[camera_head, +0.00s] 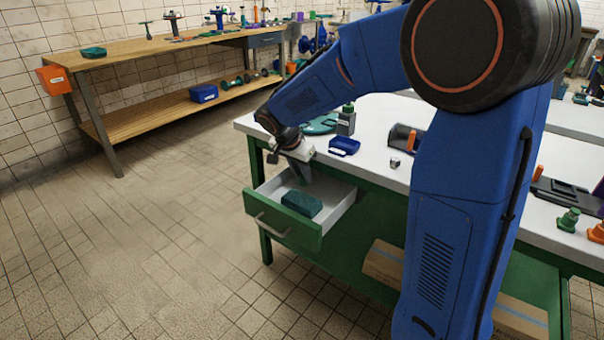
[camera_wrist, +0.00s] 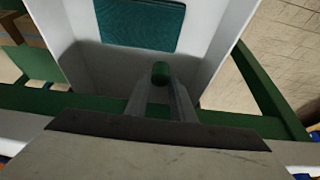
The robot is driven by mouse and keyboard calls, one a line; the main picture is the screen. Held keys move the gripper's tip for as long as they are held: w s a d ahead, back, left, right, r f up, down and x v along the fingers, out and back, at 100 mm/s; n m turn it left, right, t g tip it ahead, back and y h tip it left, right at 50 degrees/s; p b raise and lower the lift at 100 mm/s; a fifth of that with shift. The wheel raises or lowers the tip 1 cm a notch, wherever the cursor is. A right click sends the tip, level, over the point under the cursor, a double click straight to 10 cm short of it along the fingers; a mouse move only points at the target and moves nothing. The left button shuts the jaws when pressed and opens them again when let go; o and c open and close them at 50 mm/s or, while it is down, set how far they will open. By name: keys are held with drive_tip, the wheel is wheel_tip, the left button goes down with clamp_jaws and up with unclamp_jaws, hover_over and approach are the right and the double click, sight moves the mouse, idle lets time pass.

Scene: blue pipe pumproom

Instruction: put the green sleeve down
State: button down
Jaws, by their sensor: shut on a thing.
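The green sleeve (camera_wrist: 160,73) is a small dark green cylinder between the tips of my gripper (camera_wrist: 161,82) in the wrist view. My gripper is shut on it and points down into the open drawer (camera_wrist: 88,66). In the head view my gripper (camera_head: 300,174) reaches over the back part of the drawer (camera_head: 337,196), and the sleeve cannot be made out there. I cannot tell whether the sleeve touches the drawer floor.
A dark teal box (camera_head: 301,204) lies in the front of the drawer and shows in the wrist view (camera_wrist: 138,22). A blue tray (camera_head: 344,146) and a grey block (camera_head: 346,122) stand on the white worktop (camera_head: 377,117). Bare drawer floor lies around the gripper.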

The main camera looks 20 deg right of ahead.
drive_tip(key=shift+f, duration=0.45)
drive_tip(key=c, duration=1.5)
unclamp_jaws()
drive_tip(key=shift+r, duration=0.1)
drive_tip(key=shift+r, duration=0.3)
drive_tip(key=v, duration=1.2)
drive_tip(key=s+d+n+y, duration=0.1)
drive_tip(key=s+d+n, duration=0.15)
drive_tip(key=s, duration=0.55)
drive_tip(key=s+d+n+y, duration=0.15)
drive_tip(key=s+d, duration=0.25)
drive_tip(key=s, duration=0.4)
drive_tip(key=s+f+n, duration=0.1)
drive_tip(key=s+n, duration=0.1)
drive_tip(key=s, duration=0.3)
drive_tip(key=s+d+f+n+t, duration=0.1)
drive_tip(key=s+f+n, duration=0.1)
drive_tip(key=s, duration=0.4)
drive_tip(key=s+d+f+n+t+y, duration=0.1)
drive_tip(key=s+f+n, duration=0.1)
drive_tip(key=s, duration=0.3)
drive_tip(key=shift+s+d+f+n, duration=0.15)
drive_tip(key=shift+s+n, duration=0.05)
drive_tip(key=shift+n, duration=0.2)
